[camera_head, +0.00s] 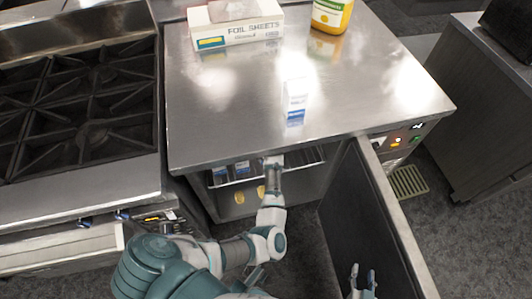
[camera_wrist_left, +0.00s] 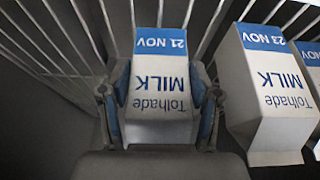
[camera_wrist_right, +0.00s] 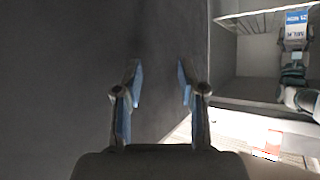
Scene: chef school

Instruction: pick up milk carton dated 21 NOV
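The white and blue milk carton dated 21 NOV (camera_wrist_left: 162,85) lies between the two fingers of my left gripper (camera_wrist_left: 160,100) in the left wrist view. Its label reads upside down there. The fingers flank it closely, spread wide; contact is hard to judge. In the right wrist view the carton (camera_wrist_right: 296,22) shows just beyond my left gripper (camera_wrist_right: 294,60). In the head view my left gripper (camera_head: 273,162) reaches under the counter edge and the carton is hidden. My right gripper (camera_wrist_right: 158,85) is open and empty; it shows low in the head view (camera_head: 362,280).
A carton dated 23 NOV (camera_wrist_left: 270,85) stands to the right, with another beyond it. A wire shelf (camera_head: 310,158) holds them. The open cabinet door (camera_head: 365,215) is right of my left arm. Another milk carton (camera_head: 296,97) stands on the counter (camera_head: 220,125); a foil box (camera_head: 235,32) is behind.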

